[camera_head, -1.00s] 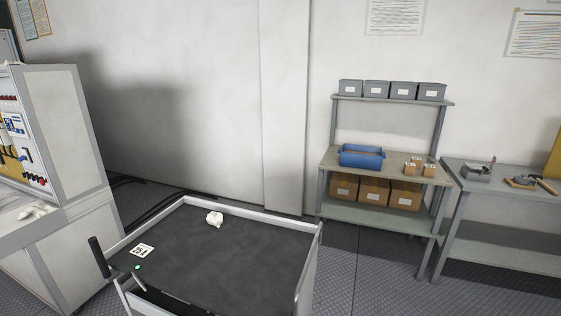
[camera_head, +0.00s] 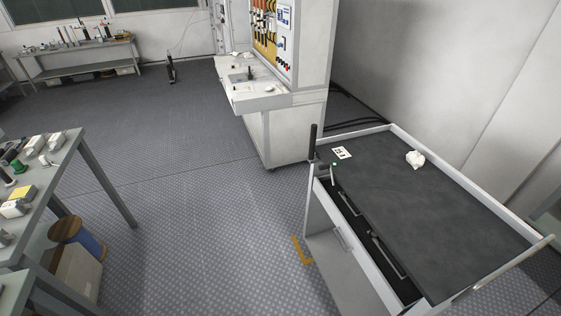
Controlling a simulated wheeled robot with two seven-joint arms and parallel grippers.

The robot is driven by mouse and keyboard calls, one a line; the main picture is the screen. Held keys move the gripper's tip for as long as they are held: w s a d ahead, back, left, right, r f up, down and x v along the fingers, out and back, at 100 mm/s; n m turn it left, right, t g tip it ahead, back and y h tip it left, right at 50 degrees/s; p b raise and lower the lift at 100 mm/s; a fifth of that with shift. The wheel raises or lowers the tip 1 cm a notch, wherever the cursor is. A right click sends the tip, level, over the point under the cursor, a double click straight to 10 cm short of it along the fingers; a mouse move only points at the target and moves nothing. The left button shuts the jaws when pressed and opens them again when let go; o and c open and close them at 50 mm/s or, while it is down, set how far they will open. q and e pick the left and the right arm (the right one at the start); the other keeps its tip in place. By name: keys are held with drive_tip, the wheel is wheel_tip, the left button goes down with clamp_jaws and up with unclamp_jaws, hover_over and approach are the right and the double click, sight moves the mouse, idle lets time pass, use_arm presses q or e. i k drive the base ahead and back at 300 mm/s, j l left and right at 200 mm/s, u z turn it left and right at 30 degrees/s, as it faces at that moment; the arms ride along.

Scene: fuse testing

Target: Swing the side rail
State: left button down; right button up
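A grey cart (camera_head: 440,205) with a dark top and pale raised rims stands at the right. A pale rail (camera_head: 503,268) runs along its near right edge; I cannot tell whether this is the side rail of the task. A black upright handle (camera_head: 313,141) stands at the cart's left corner. A white crumpled item (camera_head: 415,159) and a white card with black marks (camera_head: 342,153) lie on the top. The cart's front shows a partly open drawer (camera_head: 365,235). Neither of my grippers is in view.
A white test bench with a tool panel (camera_head: 291,75) stands behind the cart. A worktable (camera_head: 45,180) with several small parts is at the left, a wooden spool (camera_head: 77,238) below it. Another table (camera_head: 80,62) is at the back. The floor (camera_head: 190,200) between is clear.

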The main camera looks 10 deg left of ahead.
sight(532, 250)
drive_tip(key=z, duration=1.45)
drive_tip(key=j, duration=0.3)
